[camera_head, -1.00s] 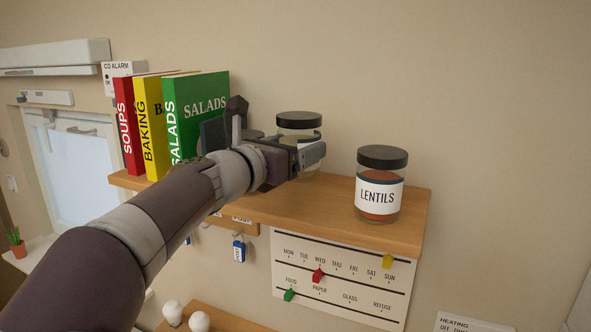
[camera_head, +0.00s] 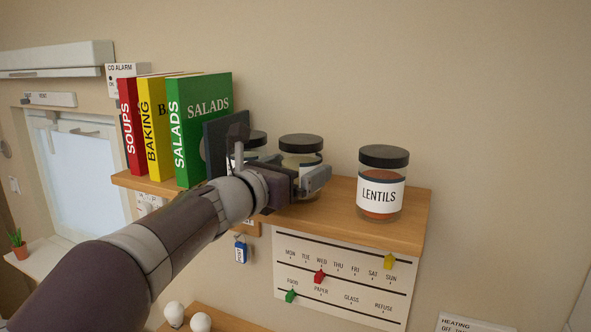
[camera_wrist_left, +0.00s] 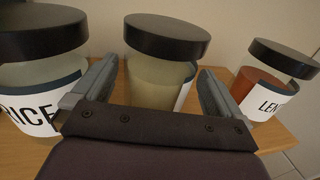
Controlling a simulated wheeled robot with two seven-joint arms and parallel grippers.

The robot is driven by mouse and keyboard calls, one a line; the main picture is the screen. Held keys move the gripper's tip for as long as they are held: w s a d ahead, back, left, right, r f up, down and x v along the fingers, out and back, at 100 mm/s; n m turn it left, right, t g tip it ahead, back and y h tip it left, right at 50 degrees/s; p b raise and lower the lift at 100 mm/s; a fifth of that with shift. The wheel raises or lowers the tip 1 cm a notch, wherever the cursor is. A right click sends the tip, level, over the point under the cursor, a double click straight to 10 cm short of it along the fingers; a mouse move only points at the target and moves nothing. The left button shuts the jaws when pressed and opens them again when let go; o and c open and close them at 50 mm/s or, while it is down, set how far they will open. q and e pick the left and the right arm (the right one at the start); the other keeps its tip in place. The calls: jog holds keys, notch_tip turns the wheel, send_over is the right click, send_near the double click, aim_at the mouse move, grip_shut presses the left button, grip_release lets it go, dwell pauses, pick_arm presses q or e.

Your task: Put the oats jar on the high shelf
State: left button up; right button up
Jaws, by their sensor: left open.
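The jar between my fingers (camera_head: 301,143) has a black lid and pale contents. It stands upright on the wooden high shelf (camera_head: 405,234), left of the lentils jar. Its label is mostly hidden, so I cannot read "oats"; it also shows in the left wrist view (camera_wrist_left: 160,82). My left gripper (camera_head: 284,168) is open around this jar, one finger on each side. In the left wrist view, its fingers (camera_wrist_left: 156,76) stand apart, with a gap visible on the right side. My right gripper is not in view.
The lentils jar (camera_head: 381,185) stands to the right. A rice jar (camera_wrist_left: 38,75) stands close to the left finger. A dark upright panel (camera_head: 217,140) and the soups, baking and salads books (camera_head: 207,117) are further left. A planner board (camera_head: 335,285) hangs below.

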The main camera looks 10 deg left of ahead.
pick_arm(q)
jog(key=b+v, duration=0.3)
jog(key=v, duration=0.8)
jog(key=shift+s+b, duration=0.35)
jog(key=shift+a+f, duration=0.1)
